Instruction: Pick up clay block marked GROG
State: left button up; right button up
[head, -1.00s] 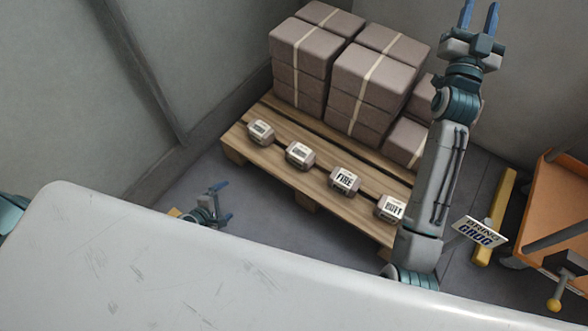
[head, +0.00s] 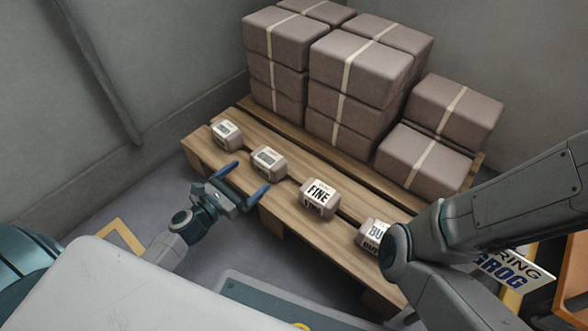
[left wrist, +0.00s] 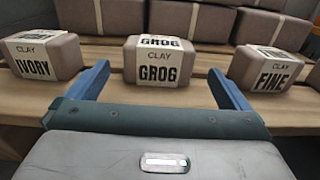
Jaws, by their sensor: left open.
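The clay block marked GROG (left wrist: 158,62) is centred in the left wrist view, pale pinkish-brown with a white label. In the head view it is the second small block (head: 268,162) from the left on the wooden pallet (head: 285,215), its label too small to read. My left gripper (head: 245,182) is open and empty, just in front of this block. In the left wrist view its blue fingers (left wrist: 158,80) point at the block, one toward each side, with the block beyond them. My right gripper is out of view; only its arm shows at the right.
The IVORY block (left wrist: 42,55) is left of GROG and the FINE block (head: 319,198) right. Another block (head: 370,235), label starting "BU", is partly behind my right arm. Large strapped blocks (head: 360,65) are stacked behind. A "GROG" sign (head: 515,272) is partly hidden.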

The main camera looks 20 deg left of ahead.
aim_at(275, 153)
pick_arm(q)
jog(key=p+x, duration=0.1)
jog(key=x, duration=0.4)
jog(key=shift+w+d, duration=0.2)
jog(key=shift+w, duration=0.15)
jog(key=shift+b+x, duration=0.3)
jog(key=shift+x, duration=2.3)
jog(key=shift+a+r, duration=0.1)
jog(key=shift+r, duration=0.1)
jog(key=c, duration=1.2)
